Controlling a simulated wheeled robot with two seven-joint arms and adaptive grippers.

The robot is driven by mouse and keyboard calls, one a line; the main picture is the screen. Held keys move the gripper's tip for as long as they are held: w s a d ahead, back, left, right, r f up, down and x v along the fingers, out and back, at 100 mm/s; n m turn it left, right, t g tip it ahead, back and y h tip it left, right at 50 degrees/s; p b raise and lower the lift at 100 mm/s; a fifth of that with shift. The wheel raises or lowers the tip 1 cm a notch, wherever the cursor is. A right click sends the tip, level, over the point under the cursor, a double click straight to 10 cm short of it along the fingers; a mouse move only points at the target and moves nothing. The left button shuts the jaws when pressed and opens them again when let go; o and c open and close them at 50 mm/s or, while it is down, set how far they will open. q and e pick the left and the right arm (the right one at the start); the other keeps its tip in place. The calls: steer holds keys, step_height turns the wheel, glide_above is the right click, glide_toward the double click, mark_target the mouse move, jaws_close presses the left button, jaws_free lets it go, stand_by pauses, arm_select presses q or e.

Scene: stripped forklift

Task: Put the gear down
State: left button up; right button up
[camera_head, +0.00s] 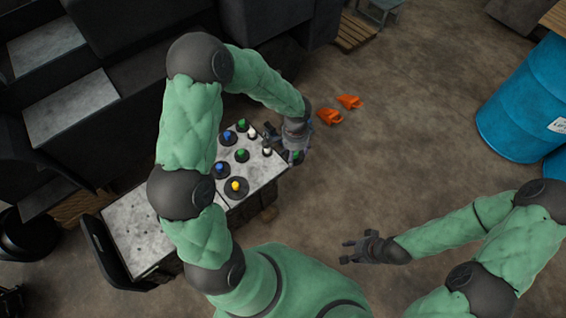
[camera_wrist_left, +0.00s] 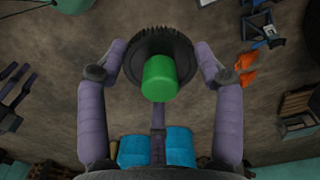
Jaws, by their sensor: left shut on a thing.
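My left gripper (camera_head: 293,153) is at the right edge of the grey-topped table (camera_head: 262,172). It is shut on a dark toothed gear with a green knob. In the left wrist view the green knob (camera_wrist_left: 159,78) and the dark gear (camera_wrist_left: 152,42) sit between the two fingers of the left gripper (camera_wrist_left: 158,68), with brown floor behind them. In the head view only a bit of the green knob (camera_head: 296,155) shows and the gear is mostly hidden. My right gripper (camera_head: 347,251) is open and empty over the floor, right of the table.
On the table top stand a yellow-knobbed gear (camera_head: 236,186), green (camera_head: 242,155) and blue (camera_head: 221,168) knobbed pieces and several others, with pale pegs (camera_head: 267,150) near my left gripper. Orange objects (camera_head: 330,116) lie on the floor. Blue barrels (camera_head: 525,105) stand at right.

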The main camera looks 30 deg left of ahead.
arm_select(q)
steer(key=s+a+f+m, duration=0.2)
steer(key=a+f+m, duration=0.2)
steer(key=f, duration=0.1)
steer(key=m+b, duration=0.3)
steer(key=m, duration=0.5)
glide_above(277, 164)
steer(key=f, duration=1.8)
steer(key=shift+s, duration=0.2)
steer(key=shift+w+a+f, duration=0.1)
steer(key=shift+w+f, duration=0.05)
steer(key=shift+f, duration=0.1)
steer(key=shift+f+b, duration=0.85)
steer(key=shift+f, duration=0.65)
steer(key=shift+f, duration=0.15)
